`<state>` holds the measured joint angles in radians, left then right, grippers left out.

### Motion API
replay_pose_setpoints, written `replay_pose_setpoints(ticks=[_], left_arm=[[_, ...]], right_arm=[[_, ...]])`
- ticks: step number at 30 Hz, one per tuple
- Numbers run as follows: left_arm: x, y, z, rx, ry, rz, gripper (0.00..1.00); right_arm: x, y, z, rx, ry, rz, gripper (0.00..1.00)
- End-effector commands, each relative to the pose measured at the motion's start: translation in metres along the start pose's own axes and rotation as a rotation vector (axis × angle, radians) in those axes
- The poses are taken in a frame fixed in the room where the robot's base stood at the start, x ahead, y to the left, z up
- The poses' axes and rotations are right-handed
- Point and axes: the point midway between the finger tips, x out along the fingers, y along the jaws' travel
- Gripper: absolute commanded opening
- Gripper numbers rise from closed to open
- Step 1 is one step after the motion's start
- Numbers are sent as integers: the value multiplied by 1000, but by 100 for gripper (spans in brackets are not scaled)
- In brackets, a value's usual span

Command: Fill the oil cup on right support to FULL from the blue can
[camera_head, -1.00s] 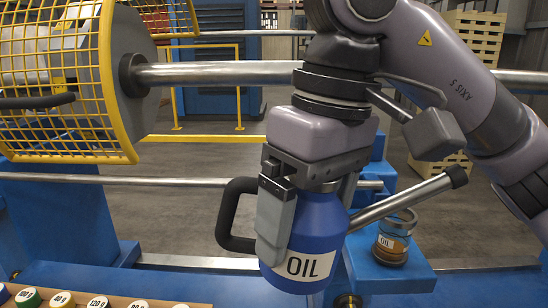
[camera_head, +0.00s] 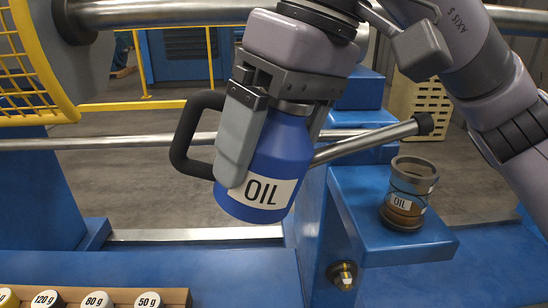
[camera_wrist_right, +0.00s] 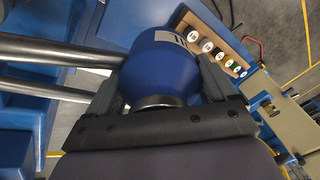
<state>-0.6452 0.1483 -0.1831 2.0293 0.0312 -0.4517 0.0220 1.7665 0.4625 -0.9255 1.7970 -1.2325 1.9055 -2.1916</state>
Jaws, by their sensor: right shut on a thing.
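My right gripper (camera_head: 272,125) is shut on the blue oil can (camera_head: 268,160), which has a white OIL label and a black handle on its left. The can is in the air, slightly tilted, left of the blue right support (camera_head: 385,225). Its metal spout (camera_head: 365,140) points right and up, and its dark tip is above and behind the oil cup. The can also shows in the right wrist view (camera_wrist_right: 160,68) between the fingers. The oil cup (camera_head: 408,192) is clear with an OIL label and stands on the support's ledge, with brown oil low in it. My left gripper is out of view.
A wooden rack (camera_head: 130,297) with several labelled weights lies at the front left. A yellow mesh guard (camera_head: 30,70) and a steel shaft (camera_head: 170,14) are at the upper left. A thin steel rail (camera_head: 90,143) runs behind the can. A brass fitting (camera_head: 343,275) is on the support's front.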

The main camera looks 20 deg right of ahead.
Motion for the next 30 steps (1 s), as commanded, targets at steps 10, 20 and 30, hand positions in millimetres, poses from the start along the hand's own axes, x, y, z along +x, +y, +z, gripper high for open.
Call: replay_pose_setpoints(ticks=[10,20,30], left_arm=[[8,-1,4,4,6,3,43],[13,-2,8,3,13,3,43],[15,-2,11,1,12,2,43]], right_arm=[[3,0,0,0,41,-40,24],[6,0,0,-1,66,-63,24],[6,-1,0,-2,88,-84,24]])
